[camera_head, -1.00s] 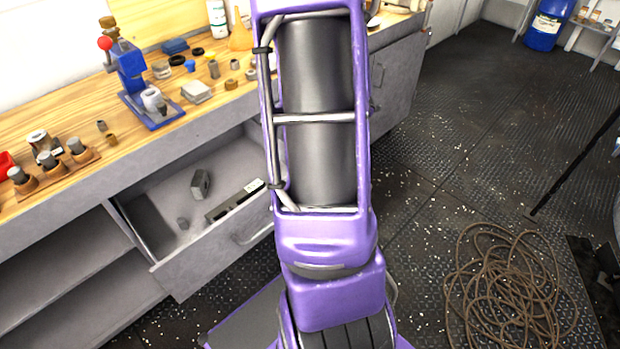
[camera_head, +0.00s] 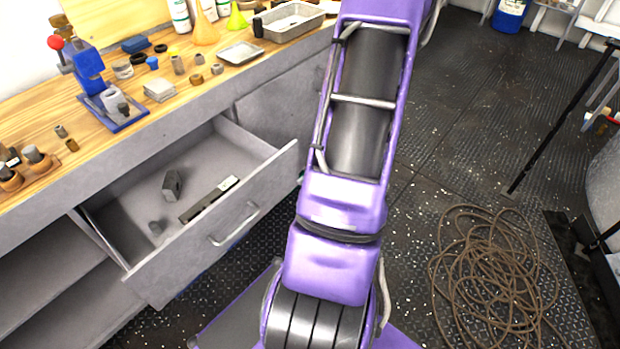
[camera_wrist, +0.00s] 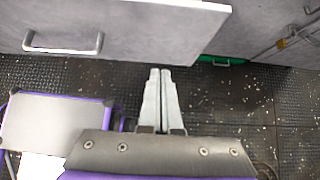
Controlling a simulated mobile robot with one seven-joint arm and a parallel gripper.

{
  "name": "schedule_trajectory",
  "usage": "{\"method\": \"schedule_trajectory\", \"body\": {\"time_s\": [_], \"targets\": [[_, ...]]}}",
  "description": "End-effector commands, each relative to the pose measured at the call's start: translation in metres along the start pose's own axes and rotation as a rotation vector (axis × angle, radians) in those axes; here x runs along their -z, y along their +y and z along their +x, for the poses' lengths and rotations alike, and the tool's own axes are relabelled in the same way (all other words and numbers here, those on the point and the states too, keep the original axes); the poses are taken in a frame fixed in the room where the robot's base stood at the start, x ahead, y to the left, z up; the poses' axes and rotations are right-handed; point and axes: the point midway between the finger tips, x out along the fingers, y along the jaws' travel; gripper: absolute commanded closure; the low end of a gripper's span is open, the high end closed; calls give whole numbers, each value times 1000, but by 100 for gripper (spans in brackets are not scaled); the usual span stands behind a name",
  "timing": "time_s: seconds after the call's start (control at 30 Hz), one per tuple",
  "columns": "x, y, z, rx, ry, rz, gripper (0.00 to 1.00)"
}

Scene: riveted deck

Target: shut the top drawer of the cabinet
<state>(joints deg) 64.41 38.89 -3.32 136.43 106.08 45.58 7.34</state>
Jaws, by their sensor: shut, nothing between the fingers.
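The top drawer (camera_head: 215,235) of the grey cabinet (camera_head: 62,262) stands open under the wooden bench top. Its front has a bar handle, and a few small metal pieces lie inside. In the wrist view the drawer front (camera_wrist: 150,22) with its handle (camera_wrist: 62,42) spans the upper left. My gripper (camera_wrist: 160,72) is shut and empty, its fingertips just below the right part of the drawer front in that picture. I cannot tell whether they touch it. The head view does not show my gripper.
A coiled rope (camera_head: 490,280) lies on the dark deck at the right. A green thing (camera_wrist: 222,60) shows low beside the cabinet.

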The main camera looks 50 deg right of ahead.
Motion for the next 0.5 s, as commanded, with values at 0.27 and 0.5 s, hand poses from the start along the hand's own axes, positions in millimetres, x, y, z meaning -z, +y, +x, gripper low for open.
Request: {"method": "schedule_trajectory", "body": {"time_s": [0.27, 0.5], "targets": [[-3, 1, 58, -2, 1, -4, 100], [-24, 0, 77, -1, 1, -2, 100]]}}
